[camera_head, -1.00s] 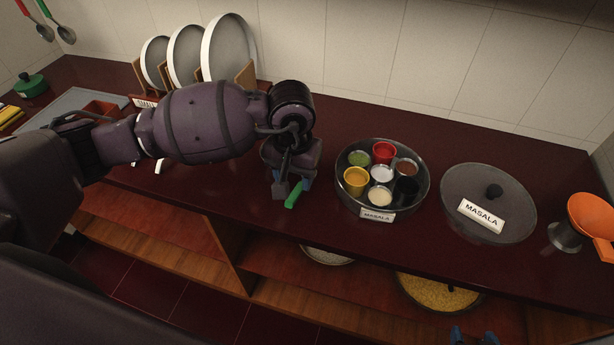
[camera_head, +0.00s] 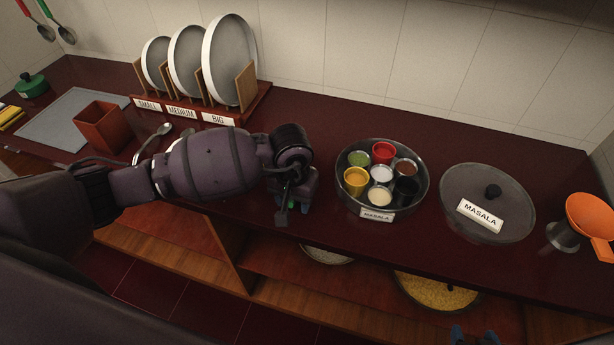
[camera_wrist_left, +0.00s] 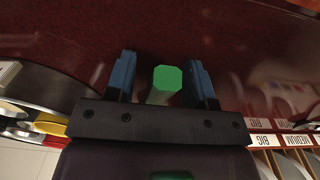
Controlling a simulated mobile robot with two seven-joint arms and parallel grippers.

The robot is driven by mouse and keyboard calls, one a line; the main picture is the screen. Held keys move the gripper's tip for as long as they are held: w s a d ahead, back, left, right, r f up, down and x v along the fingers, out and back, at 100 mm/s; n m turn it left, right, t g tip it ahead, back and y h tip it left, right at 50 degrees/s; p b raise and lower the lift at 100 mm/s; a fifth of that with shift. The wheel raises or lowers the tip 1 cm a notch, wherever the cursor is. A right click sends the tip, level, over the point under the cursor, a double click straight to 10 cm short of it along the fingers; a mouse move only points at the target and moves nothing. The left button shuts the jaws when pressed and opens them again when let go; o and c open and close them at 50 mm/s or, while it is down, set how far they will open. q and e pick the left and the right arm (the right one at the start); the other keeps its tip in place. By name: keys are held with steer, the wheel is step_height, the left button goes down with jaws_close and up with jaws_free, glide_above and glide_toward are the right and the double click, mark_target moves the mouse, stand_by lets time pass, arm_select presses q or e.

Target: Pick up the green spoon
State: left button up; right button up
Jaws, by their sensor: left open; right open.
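The green spoon (camera_wrist_left: 167,78) shows its green handle end between my left gripper's two blue fingers in the left wrist view, with part of a pale shaft behind it. Gaps show on both sides, so the fingers are apart from it. In the head view only a small bit of green (camera_head: 291,204) shows at the fingers; the rest is hidden. My left gripper (camera_head: 292,211) is open, low over the front of the dark red counter. It also shows in the left wrist view (camera_wrist_left: 163,77). My right gripper (camera_head: 473,335) is open, barely in view at the bottom edge.
A round tray of spice cups (camera_head: 340,196) stands right of my left gripper, with a MASALA lid (camera_head: 490,180) and an orange funnel (camera_head: 592,215) further right. A plate rack (camera_head: 262,95), a brown box (camera_head: 103,126) and a metal spoon (camera_head: 160,132) lie left. Green-handled ladle (camera_head: 66,34) hangs far left.

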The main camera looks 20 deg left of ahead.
arm_select(q)
jaws_close()
steer(key=shift+r, duration=0.1)
step_height(320, 180, up, 20)
stand_by(0.7)
